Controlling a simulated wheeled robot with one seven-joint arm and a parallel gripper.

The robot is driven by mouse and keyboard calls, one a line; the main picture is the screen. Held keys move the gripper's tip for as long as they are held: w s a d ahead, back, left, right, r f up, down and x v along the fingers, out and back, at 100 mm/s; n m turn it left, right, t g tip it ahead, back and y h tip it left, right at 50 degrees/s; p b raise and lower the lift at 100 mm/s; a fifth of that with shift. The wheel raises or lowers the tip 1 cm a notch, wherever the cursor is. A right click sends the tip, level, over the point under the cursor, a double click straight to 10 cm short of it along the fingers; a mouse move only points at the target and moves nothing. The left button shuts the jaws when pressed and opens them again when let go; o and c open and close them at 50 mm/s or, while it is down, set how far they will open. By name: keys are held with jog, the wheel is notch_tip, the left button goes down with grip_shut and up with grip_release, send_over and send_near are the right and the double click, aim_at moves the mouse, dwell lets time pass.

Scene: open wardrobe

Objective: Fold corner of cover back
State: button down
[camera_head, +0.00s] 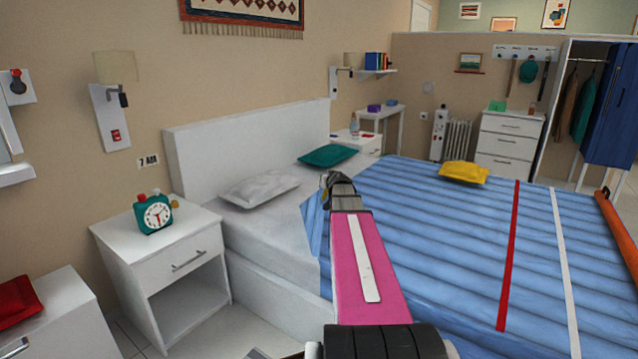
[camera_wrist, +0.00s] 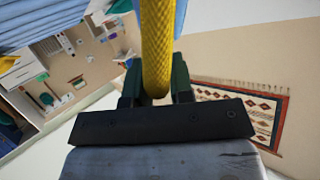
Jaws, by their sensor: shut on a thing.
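The blue quilted cover (camera_head: 450,240), with a red and a white stripe, lies over the bed. Its near left edge (camera_head: 311,228) by the pillows looks turned up beside my arm, baring some white bed. My gripper (camera_head: 327,182) is over the bed near the pillows, mostly hidden by my pink forearm. In the wrist view, my gripper (camera_wrist: 156,85) is shut on a yellow textured loop (camera_wrist: 156,45). Blue cover (camera_wrist: 190,12) shows at the top of that view, on both sides of the loop. Where the loop joins the cover cannot be seen.
A white pillow (camera_head: 260,187) and a teal pillow (camera_head: 328,156) lie by the headboard (camera_head: 245,145). A yellow cushion (camera_head: 463,173) rests on the cover. A nightstand (camera_head: 165,255) with a teal clock (camera_head: 154,215) stands left of the bed.

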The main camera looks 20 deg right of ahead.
jog(key=shift+m+y, duration=0.3)
jog(key=shift+s+d+f, duration=0.2)
jog(key=shift+d+f, duration=0.25)
jog(key=shift+d, duration=0.4)
jog(key=shift+s+d+f, duration=0.15)
jog(key=shift+d+f, duration=0.3)
jog(key=shift+d, duration=0.45)
jog(key=shift+s+d+f, duration=0.2)
jog(key=shift+d+f, duration=0.25)
jog(key=shift+d, duration=0.4)
jog(key=c, duration=1.3)
grip_release()
jog(key=v, duration=1.1)
